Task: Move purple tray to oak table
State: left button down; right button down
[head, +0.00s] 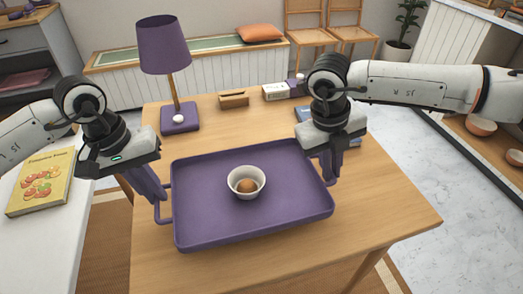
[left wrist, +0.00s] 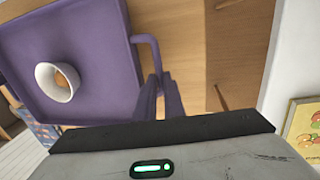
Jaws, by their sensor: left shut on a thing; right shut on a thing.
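The purple tray (head: 200,225) is over the oak table (head: 400,205), roughly level. I cannot tell whether it rests on the wood or hangs just above it. A white bowl (head: 246,190) with a round brown item (head: 247,185) inside sits on the tray. My left gripper (head: 160,206) is shut on the tray's left handle. The left wrist view shows its fingers (left wrist: 165,88) at the handle and the tray (left wrist: 100,45) beside them. My right gripper (head: 333,172) is shut on the tray's right side; its fingers partly hide that handle.
A purple lamp (head: 180,117), a small wooden holder (head: 233,100) and a white box (head: 275,92) stand at the table's back. A blue item (head: 304,113) lies behind my right gripper. A white counter with a book (head: 42,182) is at left. The table's front right is clear.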

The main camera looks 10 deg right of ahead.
aim_at(168, 214)
jog(key=shift+f, duration=0.1)
